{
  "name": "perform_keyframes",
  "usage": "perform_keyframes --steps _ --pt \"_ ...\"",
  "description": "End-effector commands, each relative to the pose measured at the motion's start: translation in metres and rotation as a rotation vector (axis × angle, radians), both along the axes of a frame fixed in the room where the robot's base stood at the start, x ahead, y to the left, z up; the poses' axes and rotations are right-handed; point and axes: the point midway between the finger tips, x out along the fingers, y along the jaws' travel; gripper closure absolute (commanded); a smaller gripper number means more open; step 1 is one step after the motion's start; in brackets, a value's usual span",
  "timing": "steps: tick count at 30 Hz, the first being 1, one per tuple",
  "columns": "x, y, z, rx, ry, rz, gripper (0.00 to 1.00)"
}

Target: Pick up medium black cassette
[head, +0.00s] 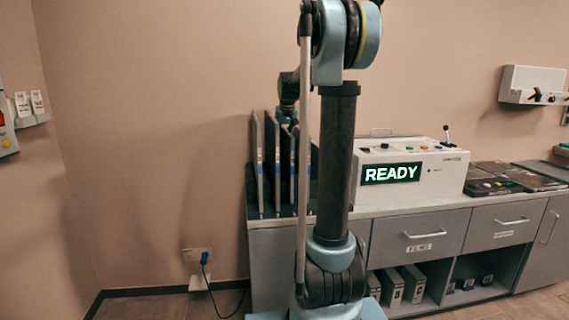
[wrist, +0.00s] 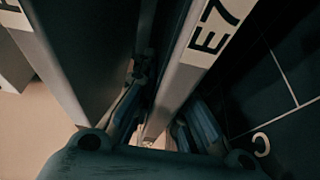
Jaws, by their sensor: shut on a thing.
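Several tall, thin cassettes (head: 259,165) stand upright in a row at the left end of the counter. In the wrist view, a cassette with a grey edge and a white label reading "E7" (wrist: 213,32) lies between the fingers of my gripper (wrist: 165,108). My gripper is shut on this cassette. Another dark cassette (wrist: 75,45) stands close on the left, its label cut off by the frame. In the head view my gripper is mostly hidden behind the cassettes and my arm. I cannot tell the held cassette's size or whether it is raised.
A white machine with a lit "READY" display (head: 391,173) stands on the counter just right of the cassettes. Flat dark plates (head: 525,177) lie further right. Drawers (head: 419,234) and open shelves with binders (head: 413,283) are below. The wall is close behind.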

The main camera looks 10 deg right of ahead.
Motion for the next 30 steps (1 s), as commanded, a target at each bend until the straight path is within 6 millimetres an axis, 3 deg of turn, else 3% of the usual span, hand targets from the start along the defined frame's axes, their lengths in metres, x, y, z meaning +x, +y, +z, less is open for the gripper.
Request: perform_keyframes --steps 11,30 --pt "0.0 0.0 0.008 0.0 0.0 0.0 1.0" --pt "0.0 0.0 0.093 0.0 0.0 0.0 1.0"
